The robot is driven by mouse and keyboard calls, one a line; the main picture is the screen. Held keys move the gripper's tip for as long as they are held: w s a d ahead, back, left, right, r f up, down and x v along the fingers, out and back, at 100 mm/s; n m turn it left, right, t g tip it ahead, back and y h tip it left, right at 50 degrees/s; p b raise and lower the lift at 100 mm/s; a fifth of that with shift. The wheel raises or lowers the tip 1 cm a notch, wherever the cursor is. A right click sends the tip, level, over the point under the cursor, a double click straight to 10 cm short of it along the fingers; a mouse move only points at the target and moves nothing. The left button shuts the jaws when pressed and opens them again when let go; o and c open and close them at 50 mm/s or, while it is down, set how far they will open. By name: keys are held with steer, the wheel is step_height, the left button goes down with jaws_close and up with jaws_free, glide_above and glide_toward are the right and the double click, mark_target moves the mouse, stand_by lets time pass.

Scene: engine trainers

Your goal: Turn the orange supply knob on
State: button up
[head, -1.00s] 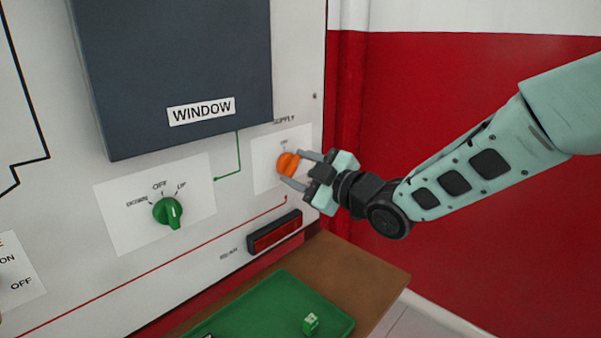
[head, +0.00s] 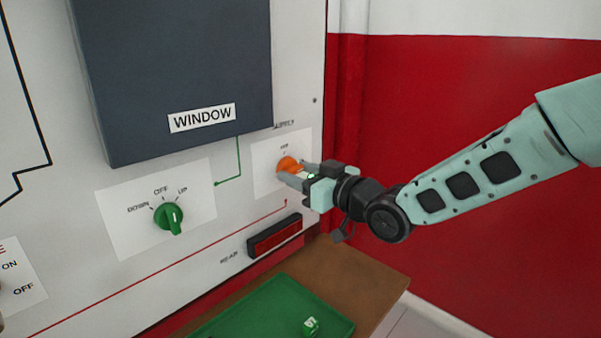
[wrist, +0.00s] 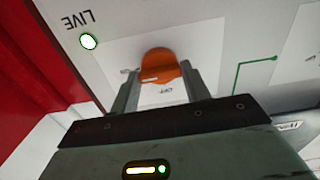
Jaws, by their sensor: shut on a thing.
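The orange supply knob (head: 288,164) is on a white plate (head: 262,180) at the right of the panel, under the SUPPLY label. In the wrist view the orange knob (wrist: 160,64) sits between my two fingers, with OFF lettering below it. A short white mark on the knob points left toward small lettering that I cannot read. My gripper (head: 289,171) is shut on the knob; it also shows in the wrist view (wrist: 160,82). The fingers partly hide the knob in the head view.
A bright round lamp (wrist: 89,41) labelled LIVE shows in the wrist view. A green knob (head: 168,216) and a dark WINDOW box (head: 175,70) are to the left. A red REAR block (head: 275,237) and a green tray (head: 235,310) with a small green block (head: 311,325) are below.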

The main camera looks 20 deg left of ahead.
steer(key=shift+f+m, duration=0.15)
steer(key=shift+m, duration=0.15)
steer(key=o, duration=1)
steer(key=shift+d, duration=0.1)
steer(key=v, duration=1.7)
steer(key=shift+s+d+b, duration=0.15)
steer(key=shift+b, duration=0.15)
